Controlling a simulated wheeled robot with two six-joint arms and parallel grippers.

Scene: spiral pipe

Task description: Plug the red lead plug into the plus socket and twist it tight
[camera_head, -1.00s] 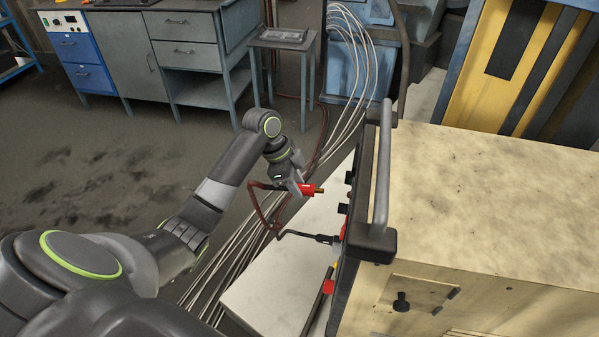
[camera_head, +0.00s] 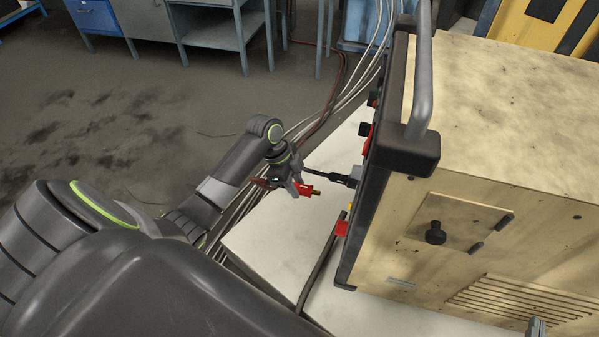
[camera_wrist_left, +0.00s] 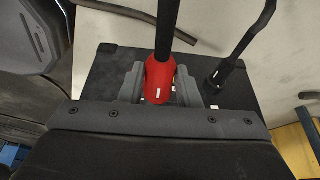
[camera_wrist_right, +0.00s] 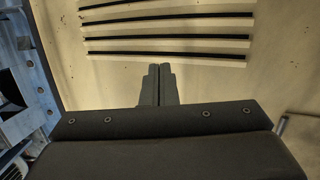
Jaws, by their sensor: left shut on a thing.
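My left gripper (camera_head: 298,188) is shut on the red plug (camera_head: 306,190), whose brass tip points right toward the machine's front panel. A clear gap separates the tip from the panel. In the left wrist view the red plug (camera_wrist_left: 158,82) sits between the fingers, its dark lead running up. A black plug (camera_head: 345,180) sits at the panel with its cable; it also shows in the left wrist view (camera_wrist_left: 217,83). A red part (camera_head: 342,228) juts from the panel's near end. The panel is edge-on, so I cannot tell the plus socket. My right gripper (camera_wrist_right: 157,84) is shut and empty.
The beige machine (camera_head: 500,110) with a grey handle (camera_head: 422,70) stands on a pale table (camera_head: 275,240). A dark cable (camera_head: 320,262) lies on the table below the plug. My right gripper is near the machine's slatted vents (camera_wrist_right: 165,30).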

